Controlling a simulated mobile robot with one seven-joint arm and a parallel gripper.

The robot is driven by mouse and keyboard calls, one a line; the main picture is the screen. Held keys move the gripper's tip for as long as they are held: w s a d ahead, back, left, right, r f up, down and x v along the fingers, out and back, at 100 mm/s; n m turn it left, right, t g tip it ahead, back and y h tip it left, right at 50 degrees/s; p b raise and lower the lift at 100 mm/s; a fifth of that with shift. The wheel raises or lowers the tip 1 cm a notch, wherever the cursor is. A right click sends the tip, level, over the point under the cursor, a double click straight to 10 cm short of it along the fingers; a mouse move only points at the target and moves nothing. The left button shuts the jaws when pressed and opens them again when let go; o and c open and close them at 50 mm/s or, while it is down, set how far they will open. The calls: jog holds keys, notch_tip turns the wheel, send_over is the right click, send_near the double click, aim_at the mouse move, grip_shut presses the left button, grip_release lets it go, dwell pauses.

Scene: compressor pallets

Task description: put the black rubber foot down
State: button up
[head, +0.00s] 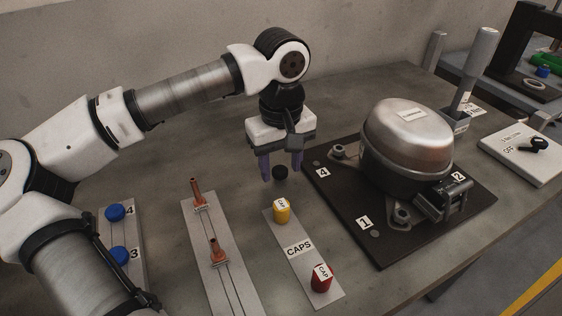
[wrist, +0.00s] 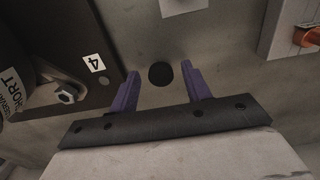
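The black rubber foot (head: 280,172) is a small dark round piece that appears to rest on the grey table, left of the dark compressor plate (head: 345,208). My gripper (head: 281,179) points down over it, with one purple finger on each side. In the wrist view the foot (wrist: 161,74) shows as a dark disc between the fingertips (wrist: 160,76), with a visible gap to each finger. My gripper is open and is not holding the foot. The corner of the plate marked 4 (wrist: 94,63) is close to the left finger in the wrist view.
The silver compressor (head: 405,140) stands on the plate. A CAPS strip (head: 297,247) with a yellow cap (head: 282,211) and a red cap (head: 321,278) lies just in front. A strip with copper pipes (head: 205,225) and blue pieces (head: 115,212) are to the left. A switch board (head: 525,150) is right.

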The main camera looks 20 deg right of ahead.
aim_at(281, 171)
notch_tip(281, 171, up, 12)
jog(key=shift+r+p, duration=0.15)
jog(key=shift+p, duration=0.2)
dwell(0.5)
